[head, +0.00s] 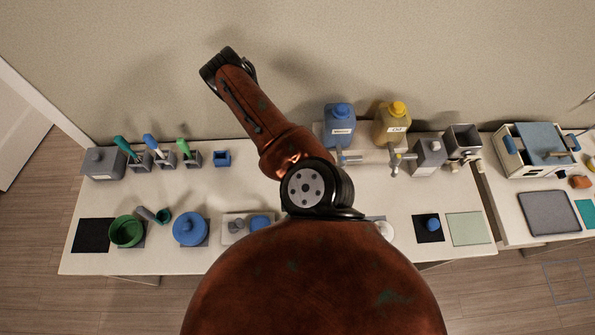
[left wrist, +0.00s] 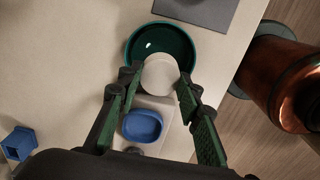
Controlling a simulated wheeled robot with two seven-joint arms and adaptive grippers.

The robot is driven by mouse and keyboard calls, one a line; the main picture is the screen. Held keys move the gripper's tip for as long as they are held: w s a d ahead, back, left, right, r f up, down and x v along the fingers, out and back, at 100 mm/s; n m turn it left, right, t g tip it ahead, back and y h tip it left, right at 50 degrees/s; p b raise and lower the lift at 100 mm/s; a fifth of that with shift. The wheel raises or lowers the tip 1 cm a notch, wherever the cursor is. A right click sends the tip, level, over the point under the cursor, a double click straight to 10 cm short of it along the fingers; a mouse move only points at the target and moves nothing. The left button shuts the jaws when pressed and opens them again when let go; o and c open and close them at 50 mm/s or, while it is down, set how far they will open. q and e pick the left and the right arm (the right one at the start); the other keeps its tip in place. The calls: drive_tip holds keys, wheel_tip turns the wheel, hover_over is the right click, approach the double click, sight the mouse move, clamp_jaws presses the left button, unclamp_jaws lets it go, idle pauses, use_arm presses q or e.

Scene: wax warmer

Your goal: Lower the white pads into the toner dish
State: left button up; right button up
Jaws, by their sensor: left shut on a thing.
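In the left wrist view my left gripper (left wrist: 158,80) is shut on the round white pads (left wrist: 160,74), held between its two green fingers. The pads overlap the near rim of a round dark green dish (left wrist: 133,45), which I take as the toner dish; a glossy highlight shows inside it. The pads' height above the dish and any contact with it cannot be told. In the head view my large rust-coloured arm covers the middle of the table and hides this gripper, the pads and the dish. My right gripper is not in view.
A blue dish (left wrist: 142,125) on a pale tray lies just below the pads in the left wrist view. A small blue cup (left wrist: 19,143) and a grey mat (left wrist: 200,8) are nearby. Blue (head: 340,125) and yellow (head: 391,124) bottles stand at the back in the head view.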

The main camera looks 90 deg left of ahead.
use_arm(q)
drive_tip(key=shift+f, duration=0.15)
drive_tip(key=shift+f+b, duration=0.5)
drive_tip(key=shift+f, duration=1)
drive_tip(key=shift+f, duration=0.25)
drive_tip(key=shift+f+b, duration=0.5)
drive_tip(key=shift+f, duration=0.15)
drive_tip(key=shift+f, duration=0.4)
drive_tip(key=shift+f+b, duration=0.35)
drive_tip(key=shift+b, duration=0.05)
idle(0.3)
drive_tip(key=shift+f+b, duration=0.45)
drive_tip(key=shift+f, duration=0.4)
idle(0.3)
